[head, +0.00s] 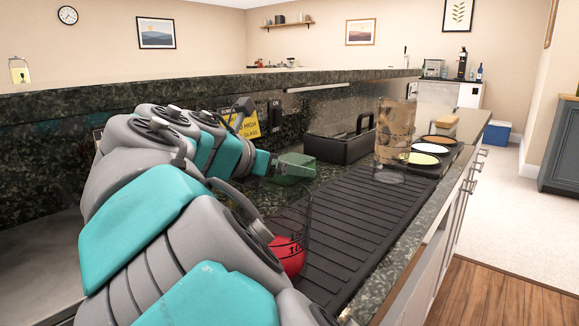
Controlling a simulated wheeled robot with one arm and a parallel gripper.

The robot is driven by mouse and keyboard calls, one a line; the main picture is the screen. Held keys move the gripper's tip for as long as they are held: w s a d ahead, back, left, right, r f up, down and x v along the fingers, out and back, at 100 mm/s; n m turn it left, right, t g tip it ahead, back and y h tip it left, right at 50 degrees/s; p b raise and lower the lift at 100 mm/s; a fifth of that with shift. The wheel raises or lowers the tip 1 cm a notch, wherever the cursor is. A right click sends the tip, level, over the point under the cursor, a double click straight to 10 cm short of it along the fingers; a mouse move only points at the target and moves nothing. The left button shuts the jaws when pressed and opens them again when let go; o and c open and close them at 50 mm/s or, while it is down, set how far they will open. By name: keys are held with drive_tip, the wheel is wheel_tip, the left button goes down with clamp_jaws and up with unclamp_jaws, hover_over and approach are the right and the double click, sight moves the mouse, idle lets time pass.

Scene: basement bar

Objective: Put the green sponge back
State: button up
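The green sponge (293,168) is a small green block above the back left of the black ribbed mat, in front of the dark stone backsplash. My gripper (278,163) is at the end of my grey and teal arm, which reaches in from the lower left. Its tip meets the left side of the sponge. The fingers are small and partly hidden, so I cannot tell whether they grip it or only touch it. I cannot tell whether the sponge is raised or resting on something.
A black caddy (338,146) stands behind the black ribbed mat (350,230). A clear cup with red contents (288,254) is close to my forearm. A tall clear vessel (395,130) stands at the mat's far right, near several coloured round pieces (431,148). A raised stone ledge (200,85) runs behind.

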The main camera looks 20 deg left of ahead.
drive_tip(key=p+v, duration=0.4)
drive_tip(key=v, duration=0.7)
drive_tip(key=shift+s+a+r, duration=0.1)
drive_tip(key=shift+s+r, duration=0.1)
drive_tip(key=shift+r, duration=0.05)
